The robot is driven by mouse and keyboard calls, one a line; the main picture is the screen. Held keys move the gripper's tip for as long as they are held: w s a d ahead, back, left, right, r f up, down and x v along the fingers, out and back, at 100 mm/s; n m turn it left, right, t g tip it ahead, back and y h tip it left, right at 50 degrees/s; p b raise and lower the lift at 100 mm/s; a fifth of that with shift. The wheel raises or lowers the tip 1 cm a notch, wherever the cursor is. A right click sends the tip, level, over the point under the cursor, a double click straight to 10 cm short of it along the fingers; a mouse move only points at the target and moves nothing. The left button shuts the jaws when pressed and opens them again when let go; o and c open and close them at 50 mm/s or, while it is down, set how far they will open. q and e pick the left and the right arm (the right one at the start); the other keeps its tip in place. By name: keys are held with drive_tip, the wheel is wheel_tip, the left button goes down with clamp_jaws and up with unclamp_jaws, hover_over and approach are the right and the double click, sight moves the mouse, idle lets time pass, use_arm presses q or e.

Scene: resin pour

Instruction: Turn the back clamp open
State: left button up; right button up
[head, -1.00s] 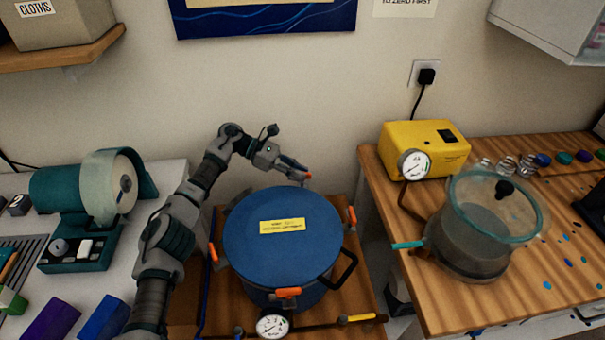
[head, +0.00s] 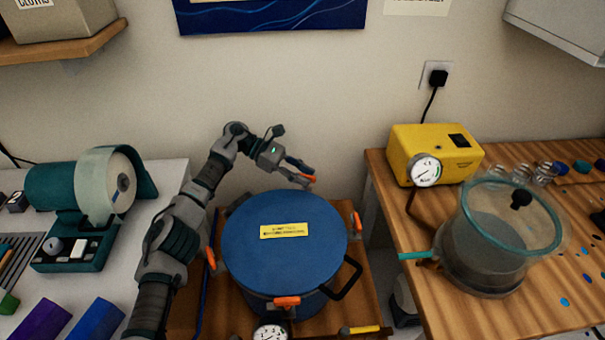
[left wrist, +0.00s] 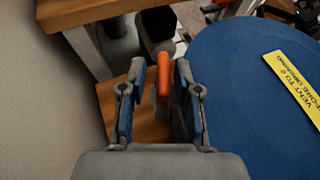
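The pot with a flat blue lid (head: 285,255) stands on a wooden board at the centre of the head view. Orange-handled clamps show at its right side (head: 357,222), left side (head: 210,258) and front (head: 287,301). The back clamp's orange handle (head: 308,180) shows by my left fingertips; in the left wrist view the handle (left wrist: 164,84) stands upright between the fingers, nearer the right one. My left gripper (head: 299,174) is open around it behind the lid, its blue fingers (left wrist: 158,100) apart; contact cannot be told. The clamp's base is mostly hidden. My right gripper is out of view.
A black handle (head: 347,280) juts from the pot's right front, and a gauge (head: 270,333) sits before it. A yellow pump box (head: 435,155) and a clear chamber (head: 497,240) stand on the right bench. The wall is close behind my left gripper.

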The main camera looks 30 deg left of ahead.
use_arm(q)
drive_tip(key=shift+r, duration=0.15)
drive_tip(key=shift+r, duration=0.2)
wheel_tip(320, 180, up, 8)
drive_tip(key=shift+w+a+r, duration=0.1)
drive_tip(key=shift+w+r, duration=0.05)
drive_tip(key=shift+r, duration=0.5)
drive_tip(key=shift+r, duration=0.1)
